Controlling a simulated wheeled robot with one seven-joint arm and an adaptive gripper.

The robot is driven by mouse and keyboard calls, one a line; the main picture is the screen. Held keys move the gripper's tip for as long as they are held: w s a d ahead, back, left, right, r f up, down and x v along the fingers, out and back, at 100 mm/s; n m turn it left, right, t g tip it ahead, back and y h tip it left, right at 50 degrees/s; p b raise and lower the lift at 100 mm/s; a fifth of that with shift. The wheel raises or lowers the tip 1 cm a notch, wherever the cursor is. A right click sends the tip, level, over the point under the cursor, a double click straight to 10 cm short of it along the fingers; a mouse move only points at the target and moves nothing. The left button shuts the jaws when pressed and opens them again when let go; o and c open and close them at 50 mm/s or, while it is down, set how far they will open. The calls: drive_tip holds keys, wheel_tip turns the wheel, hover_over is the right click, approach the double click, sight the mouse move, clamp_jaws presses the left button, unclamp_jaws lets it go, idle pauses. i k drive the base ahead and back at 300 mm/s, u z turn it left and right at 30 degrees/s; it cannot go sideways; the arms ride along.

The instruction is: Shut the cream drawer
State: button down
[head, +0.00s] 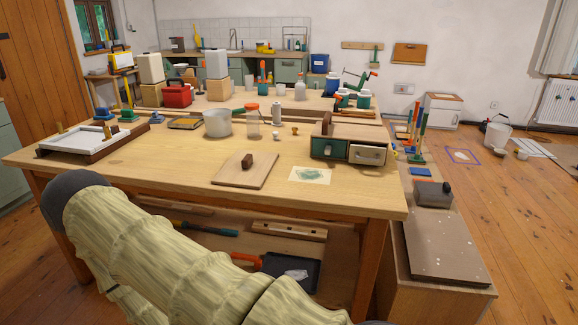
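The cream drawer (368,155) is the right-hand one of two in a small wooden drawer box (352,131) at the table's front right. Its front has a small handle and appears to stand a little forward of the green drawer (328,148) beside it; how far it is out is hard to tell. My gripper is out of view. Only my sleeved arm shows, across the lower left, apart from the drawer box.
The drawer box stands on a wooden table (200,168). A board with a dark block (246,170) and a green-stained sheet (311,175) lie in front and to the left. A pot (217,123) and jar (252,121) stand farther back. A lower bench (441,246) adjoins at right.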

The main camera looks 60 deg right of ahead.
sight(374, 154)
drive_tip(key=u, duration=0.45)
drive_tip(key=i, duration=0.95)
drive_tip(key=z, duration=2.5)
